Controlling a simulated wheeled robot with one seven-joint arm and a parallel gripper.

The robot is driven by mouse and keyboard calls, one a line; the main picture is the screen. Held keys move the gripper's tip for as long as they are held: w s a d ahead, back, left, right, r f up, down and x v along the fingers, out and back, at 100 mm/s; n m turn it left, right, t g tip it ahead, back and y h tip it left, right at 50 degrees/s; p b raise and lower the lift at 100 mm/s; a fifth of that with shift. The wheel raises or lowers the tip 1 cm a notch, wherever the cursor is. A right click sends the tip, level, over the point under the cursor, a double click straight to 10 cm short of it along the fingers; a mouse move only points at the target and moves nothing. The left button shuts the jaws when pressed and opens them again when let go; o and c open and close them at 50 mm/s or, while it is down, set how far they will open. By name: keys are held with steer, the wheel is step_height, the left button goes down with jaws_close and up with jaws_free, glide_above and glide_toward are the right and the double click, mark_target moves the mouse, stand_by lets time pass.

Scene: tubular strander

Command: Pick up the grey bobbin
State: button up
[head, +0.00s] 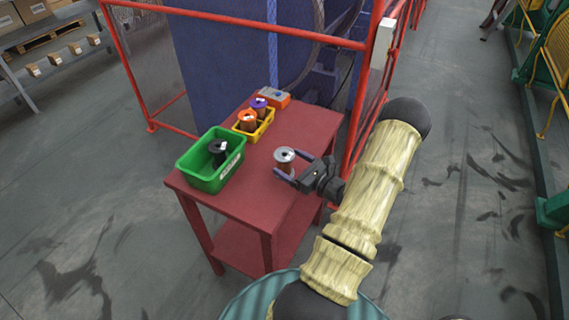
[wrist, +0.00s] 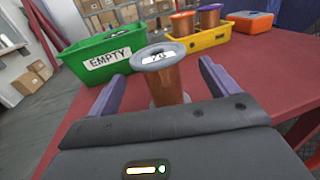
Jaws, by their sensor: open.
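The grey bobbin (head: 285,158) stands upright on the red table (head: 228,204), with copper-coloured wire and a light label on its grey top flange. In the wrist view the grey bobbin (wrist: 164,75) is between the two purple fingers of my gripper (wrist: 155,88). In the head view my gripper (head: 290,167) is open, with one finger on each side of the bobbin. I see a gap on both sides, wider on the right in the wrist view. The bobbin's lower end is hidden by the gripper body in the wrist view.
A green bin (head: 205,177) labelled EMPTY holds a black bobbin (head: 218,148), left of the grey one. A yellow tray (head: 262,128) holds orange and purple bobbins behind. An orange and grey box (head: 274,97) sits at the back. A red frame (head: 361,95) stands beside the table.

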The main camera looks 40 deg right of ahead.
mark_target(280, 157)
steer(key=w, duration=0.1)
steer(key=w+p, duration=0.1)
steer(key=w, duration=0.3)
steer(key=shift+a, duration=0.35)
steer(key=shift+s+f, duration=0.1)
steer(key=shift+c, duration=0.5)
steer(key=c, duration=1.2)
steer(key=shift+o, duration=0.2)
step_height(280, 157, up, 10)
steer(key=shift+r+b, duration=0.1)
steer(key=shift+b, duration=0.25)
